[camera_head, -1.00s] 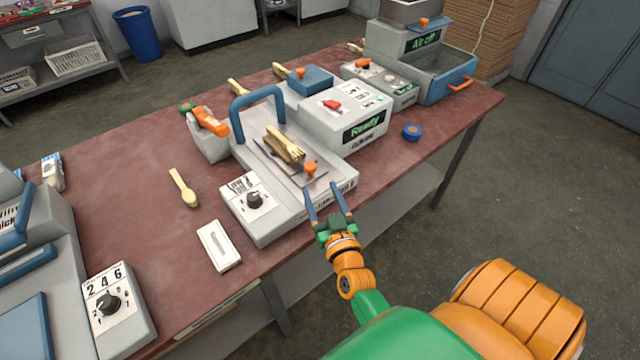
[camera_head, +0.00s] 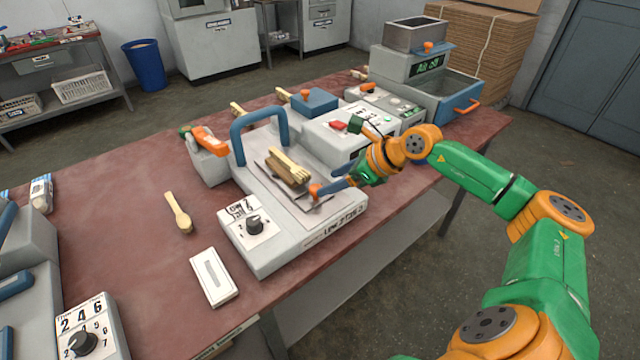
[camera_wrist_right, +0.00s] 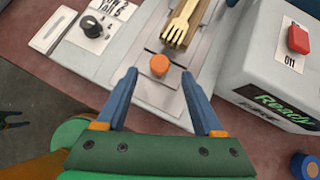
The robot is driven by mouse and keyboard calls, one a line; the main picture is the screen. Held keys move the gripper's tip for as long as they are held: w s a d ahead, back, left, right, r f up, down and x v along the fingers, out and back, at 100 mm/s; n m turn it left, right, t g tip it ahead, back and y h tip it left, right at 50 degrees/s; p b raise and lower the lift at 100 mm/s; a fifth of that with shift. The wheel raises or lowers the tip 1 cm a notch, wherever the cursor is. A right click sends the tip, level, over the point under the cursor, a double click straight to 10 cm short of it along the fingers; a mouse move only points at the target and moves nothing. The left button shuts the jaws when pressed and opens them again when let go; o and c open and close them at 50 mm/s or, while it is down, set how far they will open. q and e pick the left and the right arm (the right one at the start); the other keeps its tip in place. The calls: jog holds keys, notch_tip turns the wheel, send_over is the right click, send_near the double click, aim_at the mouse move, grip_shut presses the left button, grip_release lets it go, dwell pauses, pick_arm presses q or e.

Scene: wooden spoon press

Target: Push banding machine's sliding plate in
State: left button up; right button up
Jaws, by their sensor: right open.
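The banding machine (camera_head: 262,207) is the grey unit with a blue arch handle and a dial, on the red-brown table. Its flat metal sliding plate (camera_head: 311,208) carries an orange knob (camera_head: 314,190) at the front end, also in the right wrist view (camera_wrist_right: 159,65). A bundle of wooden forks (camera_head: 288,168) lies on the plate, behind the knob. My right gripper (camera_head: 333,187) is open at the knob; in the right wrist view its fingertips (camera_wrist_right: 160,74) flank the knob. Contact cannot be told. A small dark shape (camera_wrist_right: 12,120) at the wrist view's left edge may be my left gripper.
A grey unit with a red button (camera_head: 338,125) stands right of the banding machine, close to my right wrist.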

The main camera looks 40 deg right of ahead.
aim_at(316, 187)
jog(key=x, duration=0.4)
jog(key=shift+w+a+f+p, duration=0.2)
jog(key=shift+w+p, duration=0.1)
jog(key=shift+p, duration=0.1)
grip_shut()
dwell(1.0)
